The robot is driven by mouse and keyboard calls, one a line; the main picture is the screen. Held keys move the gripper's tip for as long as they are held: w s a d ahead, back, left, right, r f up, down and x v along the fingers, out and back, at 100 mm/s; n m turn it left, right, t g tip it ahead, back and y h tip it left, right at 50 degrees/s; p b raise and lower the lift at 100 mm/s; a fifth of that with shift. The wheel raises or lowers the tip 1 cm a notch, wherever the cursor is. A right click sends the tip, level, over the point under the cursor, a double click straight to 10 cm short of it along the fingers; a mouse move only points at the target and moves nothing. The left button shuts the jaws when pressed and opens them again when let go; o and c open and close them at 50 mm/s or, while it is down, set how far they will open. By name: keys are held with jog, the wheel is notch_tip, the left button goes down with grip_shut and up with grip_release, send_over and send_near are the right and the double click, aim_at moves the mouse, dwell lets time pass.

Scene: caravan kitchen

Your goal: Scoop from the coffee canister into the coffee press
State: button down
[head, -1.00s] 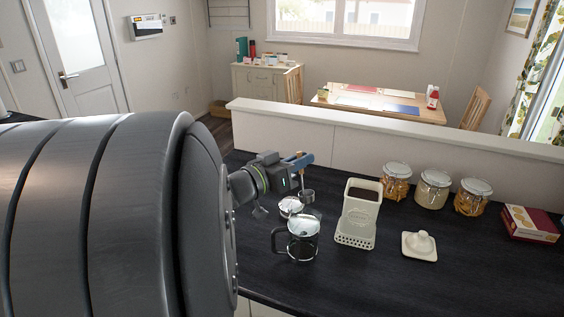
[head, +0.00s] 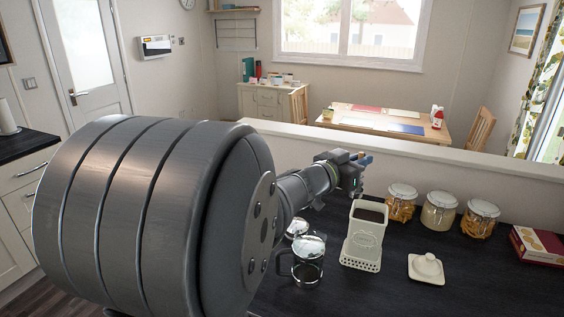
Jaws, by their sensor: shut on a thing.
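The coffee canister (head: 361,243) is a cream, open-topped box with dark coffee inside, standing on the dark counter. The coffee press (head: 308,264) is a glass jug with a dark handle, standing left of the canister. Its lower part looks dark. My gripper (head: 361,165) is above and behind the canister, near its far rim.
A cream lid (head: 427,267) lies right of the canister. Several glass jars (head: 439,212) stand behind it, and a red box (head: 539,246) is at the far right. A pale round object (head: 297,228) is behind the press. A low wall (head: 450,165) edges the counter. The front right counter is clear.

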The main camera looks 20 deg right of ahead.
jog(key=d, duration=0.5)
notch_tip(320, 180, down, 11)
jog(key=shift+s, duration=0.4)
dwell(0.5)
jog(key=shift+r, duration=0.1)
dwell(1.2)
notch_tip(320, 180, up, 10)
jog(key=shift+f, duration=0.25)
dwell(0.9)
